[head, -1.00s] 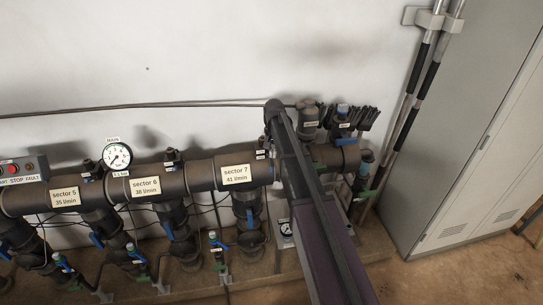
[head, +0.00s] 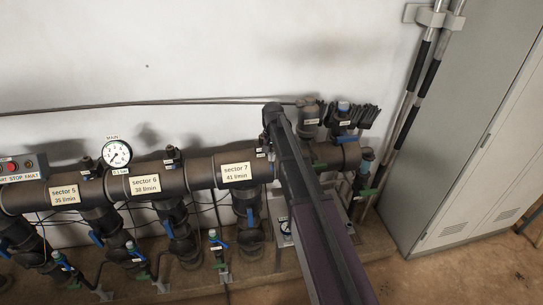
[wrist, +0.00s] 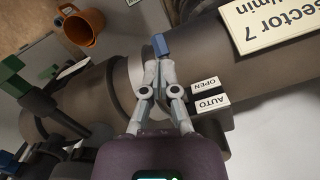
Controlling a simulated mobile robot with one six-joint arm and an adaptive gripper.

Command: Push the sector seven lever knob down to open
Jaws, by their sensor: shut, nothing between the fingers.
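The sector 7 label (head: 236,173) is on the thick dark horizontal pipe in the head view, and its plate (wrist: 272,22) shows at the upper right of the wrist view. A small blue lever knob (wrist: 161,45) sticks up against the pipe in the wrist view. My gripper (wrist: 157,62) is shut and empty, its fingertips at the near end of the blue knob. I cannot tell whether they touch it. White OPEN (wrist: 206,83) and AUTO (wrist: 210,102) tags sit right of the fingers. In the head view my arm hides the gripper and knob.
An orange-brown mug-like vessel (wrist: 84,27) and a green valve handle (wrist: 14,75) are at the left of the wrist view. A pressure gauge (head: 117,153) stands on the manifold further left. A grey cabinet (head: 445,130) and poles are at the right.

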